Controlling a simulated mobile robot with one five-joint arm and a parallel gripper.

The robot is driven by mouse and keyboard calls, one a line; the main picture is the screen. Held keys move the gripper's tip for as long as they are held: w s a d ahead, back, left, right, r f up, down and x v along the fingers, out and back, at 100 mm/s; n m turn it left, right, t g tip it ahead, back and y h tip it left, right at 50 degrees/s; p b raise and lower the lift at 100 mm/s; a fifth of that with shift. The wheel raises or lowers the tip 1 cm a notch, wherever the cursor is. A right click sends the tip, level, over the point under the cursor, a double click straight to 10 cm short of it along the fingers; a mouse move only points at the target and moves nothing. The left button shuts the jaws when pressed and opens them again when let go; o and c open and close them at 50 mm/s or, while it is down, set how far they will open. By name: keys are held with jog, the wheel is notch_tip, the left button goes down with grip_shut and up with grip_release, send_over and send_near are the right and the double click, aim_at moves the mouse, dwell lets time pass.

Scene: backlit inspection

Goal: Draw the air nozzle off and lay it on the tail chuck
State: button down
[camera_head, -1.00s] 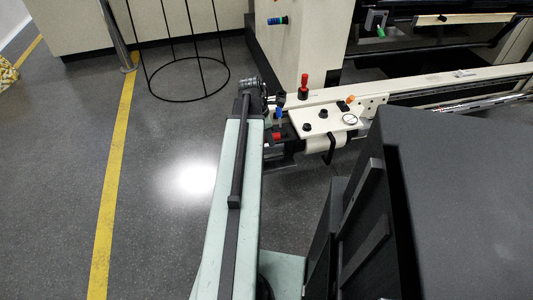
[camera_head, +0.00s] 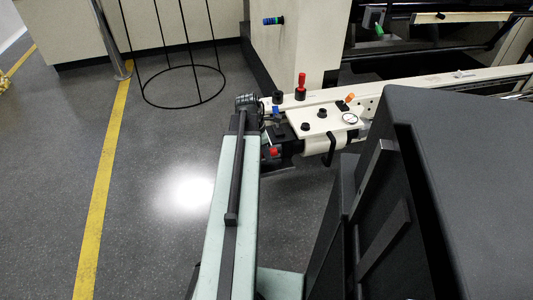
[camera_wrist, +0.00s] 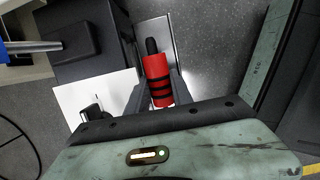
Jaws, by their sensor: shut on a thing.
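My gripper (camera_wrist: 157,97) is shut on a red cylinder with black bands and a black tip, seemingly the air nozzle (camera_wrist: 158,78). The nozzle's tip points up in the wrist view, over a narrow grey strip. In the head view the red of the nozzle (camera_head: 273,152) shows beside my arm's end, just in front of the cream machine bed. I cannot tell whether it touches anything besides my fingers. I cannot make out for certain which part is the tail chuck.
A cream panel (camera_head: 318,122) with black knobs and a gauge (camera_head: 350,118) is right of my gripper. A red-topped black fitting (camera_head: 301,84) stands on the bed behind. A black wire stand (camera_head: 184,103) is on the floor at left. The floor left of my arm is open.

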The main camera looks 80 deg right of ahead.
aim_at(267, 168)
jog(key=shift+f, duration=0.15)
notch_tip(267, 168, down, 6)
jog(key=b, duration=0.5)
jog(key=shift+r+b, duration=0.2)
jog(key=shift+b, duration=0.2)
jog(key=shift+a+f+b, duration=0.2)
jog(key=shift+b, duration=0.3)
jog(key=c, duration=1.1)
grip_release()
jog(key=shift+a, duration=0.1)
jog(key=shift+o, duration=0.2)
jog(key=p+v, duration=0.8)
jog(key=p, duration=0.1)
jog(key=shift+r, duration=0.35)
jog(key=shift+d+f, duration=0.1)
jog(key=shift+d, duration=0.1)
